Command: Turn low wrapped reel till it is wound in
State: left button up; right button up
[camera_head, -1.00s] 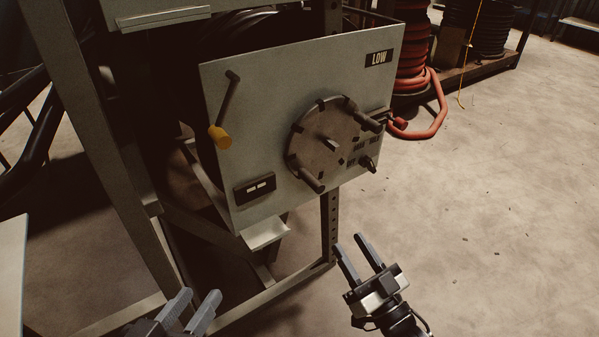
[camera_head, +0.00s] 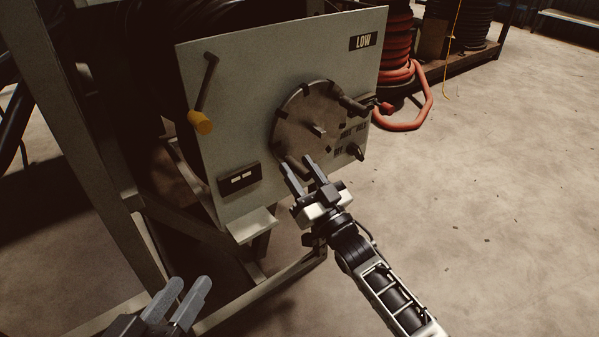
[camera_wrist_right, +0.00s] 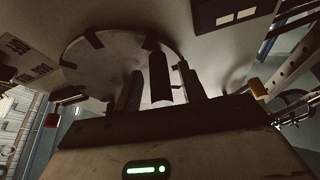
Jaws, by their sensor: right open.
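The LOW panel (camera_head: 230,100) carries a round dark disc (camera_head: 300,118) with notched edges and peg handles. One peg (camera_head: 352,103) sticks out at its upper right; another is at its lower edge. My right gripper (camera_head: 299,164) is open at that lower peg. In the right wrist view the lower peg (camera_wrist_right: 160,78) stands between the two open fingers, with no clear grip on it. My left gripper (camera_head: 182,290) is at the bottom left, away from the panel, its two fingers apart. The wound reel behind the panel is mostly hidden.
A lever with a yellow knob (camera_head: 200,122) hangs at the panel's left. A small counter window (camera_head: 239,179) sits below it. A dark knob (camera_head: 356,151) is right of the disc.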

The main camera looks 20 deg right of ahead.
jog(key=shift+w, duration=0.2)
grip_shut()
pick_arm(q)
jog(key=shift+w+r, duration=0.1)
jog(key=shift+r, duration=0.35)
jog(key=shift+f, duration=0.2)
pick_arm(e)
jog(key=shift+f+n, duration=0.1)
jog(key=shift+n, duration=0.2)
